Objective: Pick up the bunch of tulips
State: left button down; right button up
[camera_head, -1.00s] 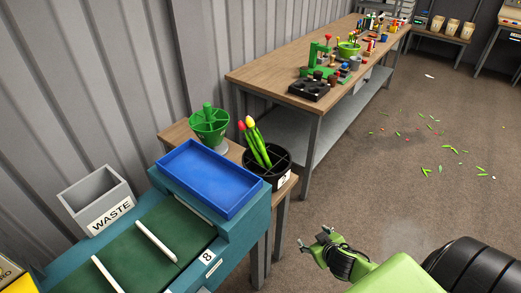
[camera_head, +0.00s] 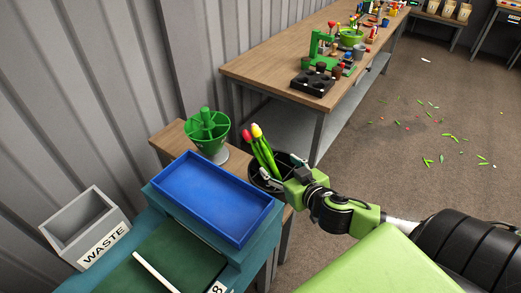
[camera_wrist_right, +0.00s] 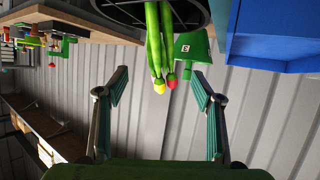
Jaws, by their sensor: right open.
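The bunch of tulips (camera_head: 264,153), with green stems and one red and one yellow bud, stands leaning in a black divided pot (camera_head: 256,181) on the small wooden table. My right gripper (camera_head: 283,168) is at the right side of the pot, close to the stems, and partly hides the pot. In the right wrist view, its two fingers (camera_wrist_right: 159,92) are spread apart. The tulips (camera_wrist_right: 154,40) show ahead, with their buds near the gap between the fingertips; nothing is held. My left gripper is not in view.
A green divided holder (camera_head: 208,131) stands behind left of the pot. A long workbench (camera_head: 262,66) with tools stands behind. Floor on the right is open, with scattered green bits.

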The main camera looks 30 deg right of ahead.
aim_at(267, 154)
jog(key=x, duration=0.4)
jog(key=shift+w+r+p, duration=0.25)
jog(key=shift+p, duration=0.15)
jog(key=x, duration=0.2)
jog(key=shift+w+d+f, duration=0.1)
jog(key=shift+w+f, duration=0.15)
jog(key=shift+w+f+p, duration=0.15)
jog(key=shift+w+p, duration=0.15)
jog(key=shift+w, duration=0.25)
jog(key=shift+w+d, duration=0.1)
jog(key=shift+w, duration=0.25)
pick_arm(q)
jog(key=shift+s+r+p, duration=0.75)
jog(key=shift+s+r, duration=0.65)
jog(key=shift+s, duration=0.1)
pick_arm(e)
jog(key=shift+x, duration=2.15)
jog(key=shift+f, duration=0.1)
jog(key=c, duration=1.3)
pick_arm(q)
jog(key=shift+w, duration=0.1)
